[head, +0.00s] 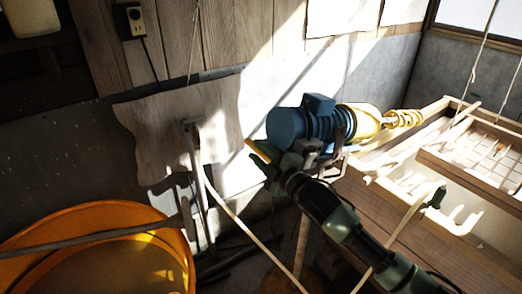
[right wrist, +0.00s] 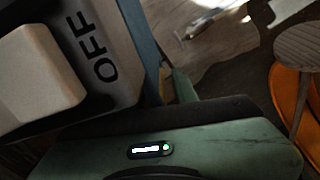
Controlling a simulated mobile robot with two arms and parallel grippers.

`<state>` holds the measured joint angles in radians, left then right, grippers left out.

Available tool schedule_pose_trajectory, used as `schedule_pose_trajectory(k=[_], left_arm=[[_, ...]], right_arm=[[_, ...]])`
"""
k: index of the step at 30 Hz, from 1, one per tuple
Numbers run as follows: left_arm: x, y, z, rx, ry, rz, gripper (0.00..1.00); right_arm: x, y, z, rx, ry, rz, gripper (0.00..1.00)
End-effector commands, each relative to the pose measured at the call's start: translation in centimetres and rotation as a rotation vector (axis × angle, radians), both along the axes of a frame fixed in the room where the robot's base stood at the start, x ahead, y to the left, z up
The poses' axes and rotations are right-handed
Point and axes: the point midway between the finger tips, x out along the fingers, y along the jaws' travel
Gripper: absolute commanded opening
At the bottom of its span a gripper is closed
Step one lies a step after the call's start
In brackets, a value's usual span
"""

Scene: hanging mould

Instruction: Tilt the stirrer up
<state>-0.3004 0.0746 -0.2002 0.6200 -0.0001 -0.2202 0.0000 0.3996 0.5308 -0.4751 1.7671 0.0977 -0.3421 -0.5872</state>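The stirrer has a blue motor (head: 288,126), a yellow housing (head: 362,120) and a yellow spiral end (head: 403,118). It lies nearly level on a bracket (head: 337,150), its spiral end pointing right towards the vat. My right gripper (head: 272,160) is just below the motor's left end, by a yellow bar (head: 257,151). In the right wrist view a grey box marked OFF (right wrist: 95,45) with a pale switch (right wrist: 38,75) is very close to the gripper's green body. What lies between the fingers is hidden. My left gripper is not in view.
A wooden-framed vat (head: 450,105) stands at the right, with a hanging mould (head: 465,172) and cords above it. An orange tub (head: 85,215) with a stick across it stands lower left. A wooden board (head: 180,135) leans against the wall.

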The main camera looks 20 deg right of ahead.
Motion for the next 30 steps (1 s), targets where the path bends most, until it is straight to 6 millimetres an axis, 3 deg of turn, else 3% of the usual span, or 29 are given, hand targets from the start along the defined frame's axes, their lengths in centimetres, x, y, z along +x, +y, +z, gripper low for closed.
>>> schedule_pose_trajectory(k=[12,24,30], left_arm=[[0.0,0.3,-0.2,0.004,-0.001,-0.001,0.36],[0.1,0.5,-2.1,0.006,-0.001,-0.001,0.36],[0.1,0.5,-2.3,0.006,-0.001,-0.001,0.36]], right_arm=[[-0.4,-0.2,-0.2,0.001,0.002,0.0,0.41],[-6.1,-2.3,-0.5,0.0,0.006,-0.001,0.41],[-7.3,-2.6,-0.3,0.001,0.005,0.0,0.41]])
